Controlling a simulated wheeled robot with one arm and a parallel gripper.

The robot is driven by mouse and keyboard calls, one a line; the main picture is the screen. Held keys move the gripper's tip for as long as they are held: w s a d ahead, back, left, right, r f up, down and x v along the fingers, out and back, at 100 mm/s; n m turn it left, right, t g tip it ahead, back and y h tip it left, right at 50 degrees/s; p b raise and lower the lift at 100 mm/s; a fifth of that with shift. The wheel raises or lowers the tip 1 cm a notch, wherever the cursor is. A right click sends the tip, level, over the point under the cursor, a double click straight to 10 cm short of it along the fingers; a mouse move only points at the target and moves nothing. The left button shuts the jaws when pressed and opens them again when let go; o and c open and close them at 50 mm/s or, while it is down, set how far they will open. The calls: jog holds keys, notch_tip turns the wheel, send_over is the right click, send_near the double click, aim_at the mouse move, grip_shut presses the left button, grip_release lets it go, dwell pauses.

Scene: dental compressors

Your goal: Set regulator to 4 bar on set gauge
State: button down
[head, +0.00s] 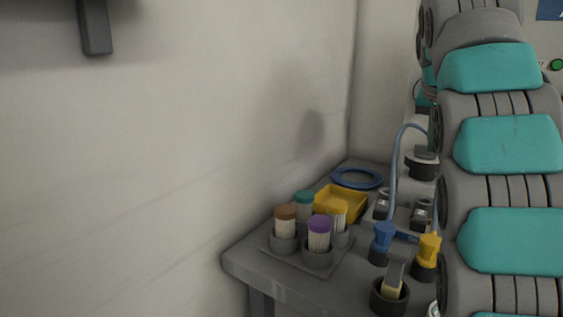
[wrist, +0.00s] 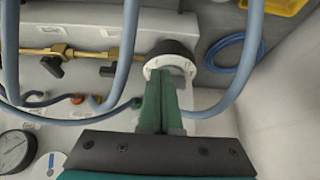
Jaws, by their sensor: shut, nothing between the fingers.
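In the wrist view, my gripper (wrist: 166,80) is shut and empty, its green fingers side by side. The fingertips overlap a round black part with a white rim (wrist: 158,62), which looks like the regulator knob; I cannot tell whether they touch it. A brass pipe (wrist: 95,53) runs left from this part. A round gauge (wrist: 14,150) with a dark rim is partly cut off at the lower left; its reading is too small to tell, and I cannot tell whether it is the set gauge. My gripper is out of the head view, where my arm covers the right side.
Blue hoses (wrist: 130,40) loop close around the gripper. Black-handled valves (wrist: 53,67) sit on the brass pipe. In the head view, a grey bench holds a rack of capped tubes (head: 318,240), a yellow tray (head: 343,203) and a blue ring (head: 357,178). A wall stands behind.

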aim_at(420, 152)
jog(key=shift+f, duration=0.5)
jog(key=shift+w+d+p, duration=0.1)
jog(key=shift+w+p, duration=0.35)
jog(key=shift+w, duration=0.15)
dwell(0.7)
jog(key=shift+a+r, duration=0.1)
jog(key=shift+a, duration=0.1)
dwell(0.4)
jog(key=shift+w+a+p, duration=0.1)
jog(key=shift+a+p, duration=0.05)
jog(key=shift+p, duration=0.2)
jog(key=shift+w+a, duration=0.1)
jog(key=shift+a, duration=0.05)
jog(key=shift+w+a, duration=0.5)
jog(key=shift+a, duration=0.1)
